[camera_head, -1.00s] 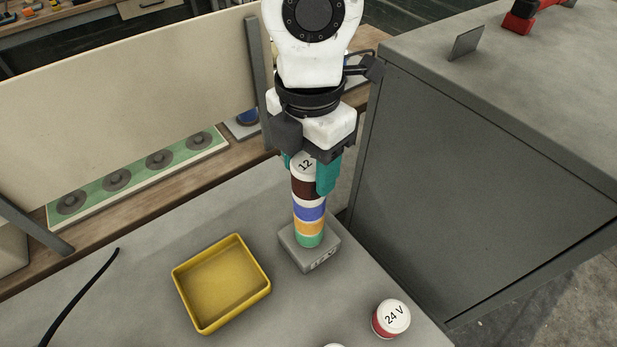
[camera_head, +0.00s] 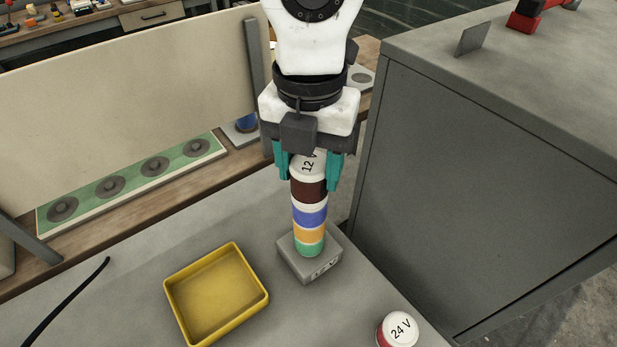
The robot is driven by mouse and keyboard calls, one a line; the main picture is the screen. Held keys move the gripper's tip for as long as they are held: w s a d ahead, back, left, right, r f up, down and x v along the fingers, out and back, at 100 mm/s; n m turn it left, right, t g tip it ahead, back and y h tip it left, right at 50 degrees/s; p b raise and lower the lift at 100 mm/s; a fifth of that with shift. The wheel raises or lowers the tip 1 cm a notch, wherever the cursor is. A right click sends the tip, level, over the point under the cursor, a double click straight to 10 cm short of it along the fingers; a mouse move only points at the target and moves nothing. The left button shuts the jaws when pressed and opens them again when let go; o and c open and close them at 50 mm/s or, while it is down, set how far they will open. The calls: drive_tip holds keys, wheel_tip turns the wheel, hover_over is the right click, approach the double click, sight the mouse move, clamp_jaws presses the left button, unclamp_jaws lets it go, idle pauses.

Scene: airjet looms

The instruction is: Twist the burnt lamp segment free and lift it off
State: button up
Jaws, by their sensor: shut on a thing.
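The lamp stack stands upright on a small grey base block (camera_head: 309,262) on the grey table. From the bottom it has a green, an amber and a blue segment (camera_head: 310,217), with white bands. On top is the burnt lamp segment (camera_head: 308,189), dark brown with a white cap lettered "12 V". My gripper (camera_head: 308,172) is above the stack, pointing down, with its teal fingers on the left and right of the top segment. It is shut on that segment, which still sits in line with the stack. I cannot see any gap below it.
An empty yellow tray (camera_head: 171,298) lies left of the base. A red segment with a white "24 V" cap (camera_head: 398,329) stands at the table's front right. A tall grey cabinet (camera_head: 480,190) is close on the right. A cream panel (camera_head: 130,100) stands behind on the left.

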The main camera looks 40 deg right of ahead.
drive_tip(key=shift+r+p, duration=0.4)
drive_tip(key=shift+r, duration=0.7)
drive_tip(key=shift+r+p, duration=1.05)
drive_tip(key=shift+r, duration=1.8)
